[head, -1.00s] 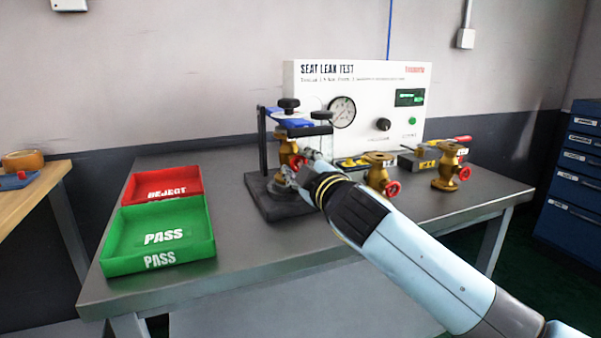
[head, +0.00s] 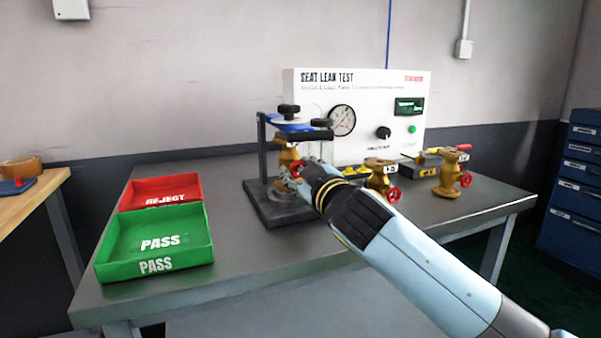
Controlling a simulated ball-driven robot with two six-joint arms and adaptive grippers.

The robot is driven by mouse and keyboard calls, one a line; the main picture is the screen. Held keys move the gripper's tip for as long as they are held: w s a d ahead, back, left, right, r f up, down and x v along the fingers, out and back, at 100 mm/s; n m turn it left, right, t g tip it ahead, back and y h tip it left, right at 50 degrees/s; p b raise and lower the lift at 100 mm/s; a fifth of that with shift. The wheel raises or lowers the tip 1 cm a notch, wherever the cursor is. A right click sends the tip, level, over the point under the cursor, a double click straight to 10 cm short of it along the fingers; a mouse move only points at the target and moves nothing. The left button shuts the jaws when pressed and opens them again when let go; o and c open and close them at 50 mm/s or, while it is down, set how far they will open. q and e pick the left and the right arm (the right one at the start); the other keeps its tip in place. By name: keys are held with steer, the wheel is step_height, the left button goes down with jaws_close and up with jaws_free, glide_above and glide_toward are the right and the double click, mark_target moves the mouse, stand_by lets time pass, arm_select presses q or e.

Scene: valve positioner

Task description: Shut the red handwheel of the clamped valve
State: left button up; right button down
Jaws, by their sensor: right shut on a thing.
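The clamped valve (head: 287,156) is a brass body standing upright in the black test fixture (head: 276,213), under a blue clamp plate with black knobs. Its red handwheel (head: 297,167) faces toward me and to the right, and only part of it shows. My right gripper (head: 298,173) reaches in from the lower right and is shut on the red handwheel. The fingers and my wrist hide much of the wheel. My left gripper is not in view.
A white seat leak test panel (head: 362,95) with a gauge stands behind. Two loose brass valves (head: 381,179) (head: 450,174) with red handwheels stand to the right. A green PASS tray (head: 154,246) and a red REJECT tray (head: 161,190) sit at the left on the grey bench (head: 233,265).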

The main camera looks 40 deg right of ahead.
steer(key=shift+f, duration=0.15)
steer(key=c, duration=0.9)
jaws_free()
steer(key=shift+c, duration=0.2)
steer(key=v, duration=1.2)
